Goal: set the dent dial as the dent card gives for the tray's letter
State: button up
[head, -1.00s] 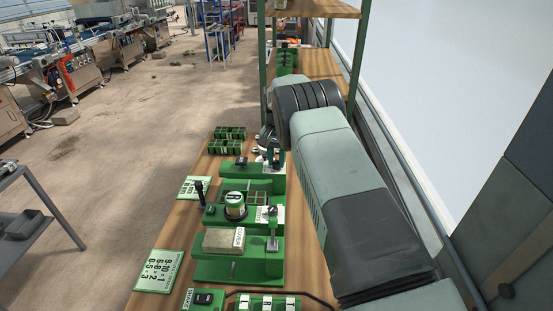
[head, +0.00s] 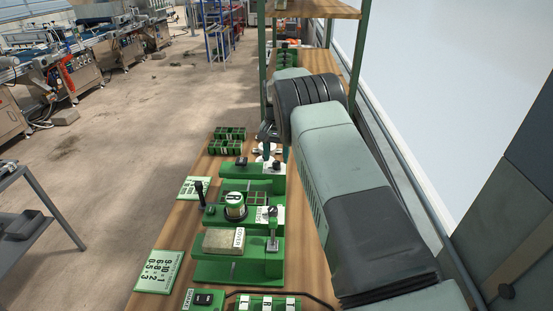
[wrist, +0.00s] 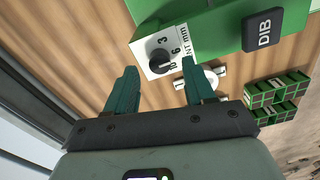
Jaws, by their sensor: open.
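The dent dial is a black knob (wrist: 161,62) on a white plate marked "NT mm", with 3 and 6 readable; its exact setting is unclear. It sits at the end of a green block with a dark "DIB" button (wrist: 263,30). In the head view the dial (head: 277,167) shows small. My gripper (wrist: 159,68) is open and empty, its green fingers pointing toward the knob's two sides; contact cannot be told. A number card (head: 158,271) lies at the near left and another card (head: 194,187) farther back; which is the dent card is unclear. No tray letter is readable.
Green celled trays (head: 228,133) stand at the far left of the bench, also in the wrist view (wrist: 275,97). A white round part (wrist: 208,76) lies beyond the dial. Green seeder units with a lever (head: 199,190) and a second dial (head: 271,213) stand nearer.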

notch_tip(320, 180, up, 9)
dwell(0.3)
notch_tip(320, 180, up, 12)
jog(key=t, duration=0.1)
send_over(277, 162)
jog(key=s+d, duration=0.4)
jog(key=s+d+r+t, duration=0.2)
jog(key=s+d+r, duration=0.3)
jog(key=s+r, duration=0.65)
jog(key=s+d+r+n+t, duration=0.1)
jog(key=s+d+r, duration=0.1)
jog(key=s, duration=0.5)
jog(key=s+d+r+n, duration=0.1)
jog(key=s+r, duration=0.1)
jog(key=s, duration=0.6)
jog(key=s+d+f, duration=0.1)
jog(key=s+f, duration=0.1)
jog(key=s, duration=0.5)
jog(key=s+d+f+t, duration=0.1)
jog(key=s+f, duration=0.2)
jog(key=s, duration=0.4)
jog(key=shift+s+d+f+n+t, duration=0.2)
jog(key=shift+f+n+t, duration=0.1)
jog(key=shift+f, duration=0.05)
